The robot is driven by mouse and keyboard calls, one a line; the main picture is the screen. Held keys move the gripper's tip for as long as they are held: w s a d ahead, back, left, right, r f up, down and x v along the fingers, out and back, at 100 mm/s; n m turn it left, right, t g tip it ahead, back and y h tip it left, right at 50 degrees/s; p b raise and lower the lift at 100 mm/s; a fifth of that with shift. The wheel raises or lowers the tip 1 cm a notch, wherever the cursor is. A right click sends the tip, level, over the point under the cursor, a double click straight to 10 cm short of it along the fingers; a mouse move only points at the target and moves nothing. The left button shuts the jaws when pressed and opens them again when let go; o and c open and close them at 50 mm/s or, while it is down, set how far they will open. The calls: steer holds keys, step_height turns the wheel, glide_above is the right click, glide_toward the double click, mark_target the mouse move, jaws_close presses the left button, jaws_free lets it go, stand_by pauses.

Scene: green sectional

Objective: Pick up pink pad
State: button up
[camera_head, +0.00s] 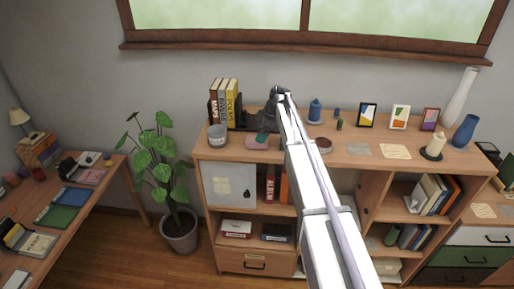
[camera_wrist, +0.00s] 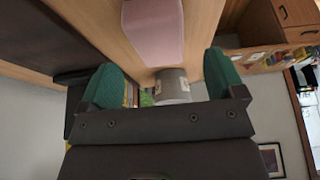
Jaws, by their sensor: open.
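The pink pad (camera_head: 257,143) lies flat on the wooden cabinet top near its front edge, right of a grey cup (camera_head: 217,138). In the wrist view the pad (camera_wrist: 153,32) is at the top centre, on bare wood. My gripper (camera_head: 262,134) is just at the pad's back side in the head view. Its two green fingers stand wide apart in the wrist view (camera_wrist: 161,65). The pad appears past the fingertips, with nothing gripped. The grey cup (camera_wrist: 172,85) shows in the gap between the fingers, farther off. My arm hides part of the cabinet.
Books in a dark bookend (camera_head: 228,103) stand behind left of the pad. A blue bottle (camera_head: 315,110), a reddish-brown round dish (camera_head: 323,145) and small framed pictures (camera_head: 367,115) are to the right. A potted plant (camera_head: 178,215) stands left of the cabinet (camera_head: 238,155).

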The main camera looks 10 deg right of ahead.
steer(key=b+x, duration=0.4)
steer(key=x, duration=0.1)
steer(key=shift+w+f, duration=0.1)
steer(key=shift+r, duration=0.3)
steer(key=shift+f, duration=0.3)
steer(key=shift+c, duration=0.4)
steer(key=c, duration=0.9)
